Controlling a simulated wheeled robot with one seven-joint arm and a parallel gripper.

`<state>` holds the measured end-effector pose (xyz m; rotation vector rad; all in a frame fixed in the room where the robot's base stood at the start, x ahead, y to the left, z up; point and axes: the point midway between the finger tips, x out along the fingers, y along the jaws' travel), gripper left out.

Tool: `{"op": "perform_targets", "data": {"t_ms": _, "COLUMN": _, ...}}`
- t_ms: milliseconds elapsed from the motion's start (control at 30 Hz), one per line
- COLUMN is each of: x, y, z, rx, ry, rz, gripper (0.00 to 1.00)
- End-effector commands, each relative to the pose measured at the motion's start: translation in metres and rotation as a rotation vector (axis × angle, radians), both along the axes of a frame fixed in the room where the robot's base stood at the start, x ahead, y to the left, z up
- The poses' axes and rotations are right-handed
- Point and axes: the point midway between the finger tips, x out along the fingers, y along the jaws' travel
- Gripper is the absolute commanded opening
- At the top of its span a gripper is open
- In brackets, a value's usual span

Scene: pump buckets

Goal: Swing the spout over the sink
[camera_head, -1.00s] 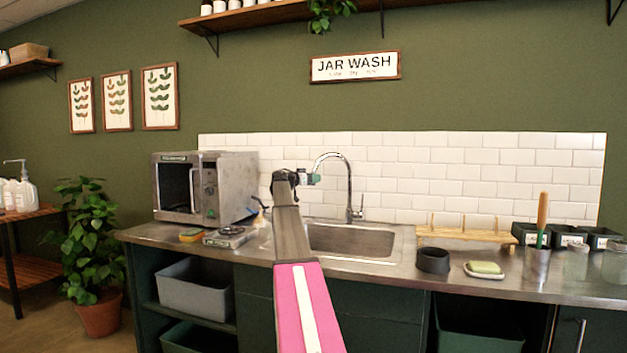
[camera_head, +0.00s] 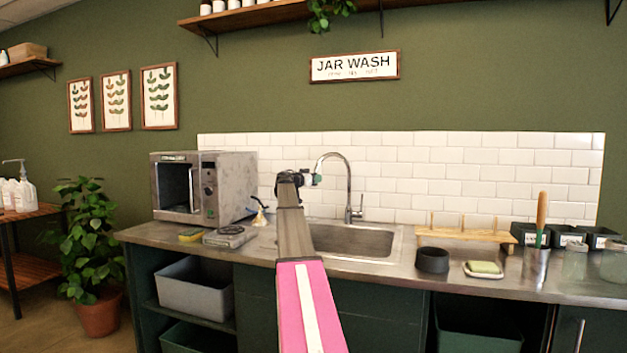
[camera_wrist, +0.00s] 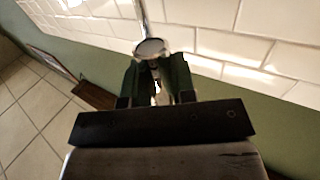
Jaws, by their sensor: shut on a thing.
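The chrome faucet's spout (camera_head: 348,170) is a tall gooseneck that rises behind the sink and arches to the left. The steel sink (camera_head: 352,240) is an open rectangular basin in the counter. My gripper (camera_head: 317,178) is shut on the outer, downturned end of the spout, above the left part of the sink in the picture; its exact depth over the basin is unclear. In the wrist view, the round chrome spout end (camera_wrist: 150,49) sits at the tips of my gripper's dark green fingers (camera_wrist: 155,68). My arm hides the sink's left edge.
A steel oven-like box (camera_head: 205,190), a scale (camera_head: 230,237) and a sponge (camera_head: 191,235) stand left of the sink. A dark ring-shaped dish (camera_head: 432,261), a soap dish (camera_head: 484,269) and a wooden rack (camera_head: 460,234) stand to its right. A white tile wall (camera_head: 440,165) rises behind.

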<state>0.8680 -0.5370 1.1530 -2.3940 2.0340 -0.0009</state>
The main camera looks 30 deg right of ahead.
Motion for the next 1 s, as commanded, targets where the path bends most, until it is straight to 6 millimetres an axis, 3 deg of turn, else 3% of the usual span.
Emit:
{"op": "perform_targets", "data": {"t_ms": 33, "x": -0.015, "y": 0.002, "z": -0.002, "rx": 0.000, "ry": 0.000, "rz": 0.033, "gripper": 0.00}}
{"op": "perform_targets", "data": {"t_ms": 200, "x": -0.042, "y": 0.000, "z": -0.001, "rx": -0.001, "ry": 0.000, "rz": 0.172, "gripper": 0.00}}
{"op": "perform_targets", "data": {"t_ms": 500, "x": -0.075, "y": -0.010, "z": -0.001, "rx": -0.001, "ry": 0.000, "rz": 0.367, "gripper": 0.00}}
{"op": "perform_targets", "data": {"t_ms": 1000, "x": -0.119, "y": -0.036, "z": 0.000, "rx": -0.001, "ry": 0.002, "rz": 0.357, "gripper": 0.00}}
